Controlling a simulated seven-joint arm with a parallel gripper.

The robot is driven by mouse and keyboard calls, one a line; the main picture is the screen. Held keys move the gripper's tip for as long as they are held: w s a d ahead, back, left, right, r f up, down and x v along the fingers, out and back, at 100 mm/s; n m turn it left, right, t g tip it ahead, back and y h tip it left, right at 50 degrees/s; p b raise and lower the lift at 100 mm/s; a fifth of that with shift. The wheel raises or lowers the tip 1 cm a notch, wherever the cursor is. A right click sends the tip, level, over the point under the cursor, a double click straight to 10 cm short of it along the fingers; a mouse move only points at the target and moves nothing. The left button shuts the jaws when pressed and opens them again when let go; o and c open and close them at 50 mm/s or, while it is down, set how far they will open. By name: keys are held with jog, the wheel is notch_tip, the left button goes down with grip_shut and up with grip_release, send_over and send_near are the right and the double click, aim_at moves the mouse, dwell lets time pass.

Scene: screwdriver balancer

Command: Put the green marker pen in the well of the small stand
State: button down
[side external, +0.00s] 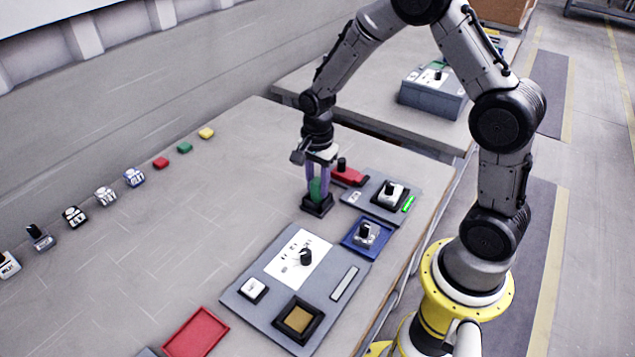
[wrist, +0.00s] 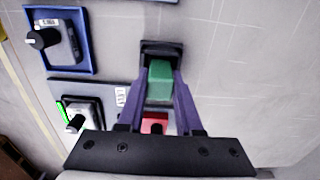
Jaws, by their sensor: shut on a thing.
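The green marker pen (side external: 316,188) stands between the purple fingers of my gripper (side external: 319,178), which is shut on it. In the wrist view my gripper (wrist: 160,95) has the green marker pen (wrist: 160,82) between its fingertips. The small black stand (side external: 318,207) is on the table directly under the pen; its dark rim also shows in the wrist view (wrist: 162,48). The pen's lower end is at the stand, and the fingers and pen hide most of the well. I cannot tell how deep the pen sits.
A red holder with a black knob (side external: 350,177) is just behind the stand. A grey panel (side external: 357,200) and a blue tray (side external: 352,245) are close on the right. A large grey panel (side external: 262,313) lies in front.

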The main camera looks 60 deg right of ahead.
jog(key=c, duration=0.5)
grip_release()
notch_tip(320, 180, up, 14)
dwell(0.3)
notch_tip(320, 180, up, 5)
jog(key=shift+f, duration=0.1)
dwell(0.5)
dwell(0.4)
